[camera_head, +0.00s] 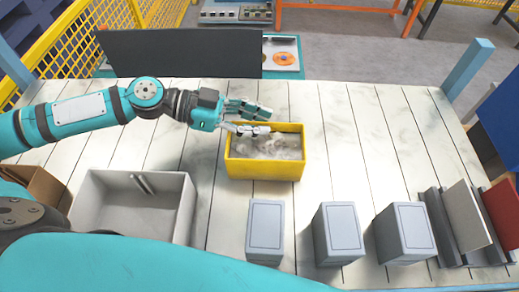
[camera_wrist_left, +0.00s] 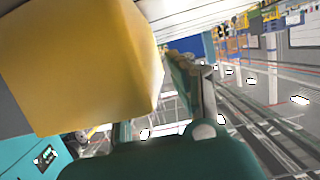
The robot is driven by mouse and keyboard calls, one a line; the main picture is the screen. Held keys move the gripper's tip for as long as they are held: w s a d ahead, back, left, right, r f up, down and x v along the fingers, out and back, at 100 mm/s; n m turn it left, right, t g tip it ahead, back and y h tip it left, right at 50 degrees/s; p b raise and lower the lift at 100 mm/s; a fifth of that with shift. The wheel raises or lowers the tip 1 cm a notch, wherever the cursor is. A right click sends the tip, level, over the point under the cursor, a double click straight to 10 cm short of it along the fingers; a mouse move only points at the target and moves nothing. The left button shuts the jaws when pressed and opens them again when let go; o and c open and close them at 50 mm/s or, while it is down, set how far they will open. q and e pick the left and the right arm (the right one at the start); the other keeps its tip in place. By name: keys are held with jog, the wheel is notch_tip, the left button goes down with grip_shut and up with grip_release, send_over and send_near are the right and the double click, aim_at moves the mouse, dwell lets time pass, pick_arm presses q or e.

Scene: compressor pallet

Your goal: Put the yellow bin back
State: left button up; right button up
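The yellow bin (camera_head: 265,168) stands upright on the pale plank table, with grey-white contents inside. My left gripper (camera_head: 250,120) reaches in from the left at the bin's far left corner. Its fingers look spread apart, one beyond the far rim and one over the rim. Contact with the wall is unclear. In the left wrist view the yellow bin (camera_wrist_left: 80,65) fills the upper left, close to the fingers and partly covering them. My right gripper is in neither view.
A grey open box (camera_head: 180,208) with small metal cylinders stands at left. Several grey boxes (camera_head: 265,230) line the near edge. Upright panels (camera_head: 468,215) stand at right. A dark panel (camera_head: 180,52) rises behind the table. The table right of the bin is clear.

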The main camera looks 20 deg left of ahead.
pick_arm(q)
jog(key=shift+c, duration=1.2)
jog(key=shift+w+d, duration=0.1)
grip_shut()
jog(key=shift+d, duration=0.3)
jog(key=shift+r, duration=0.1)
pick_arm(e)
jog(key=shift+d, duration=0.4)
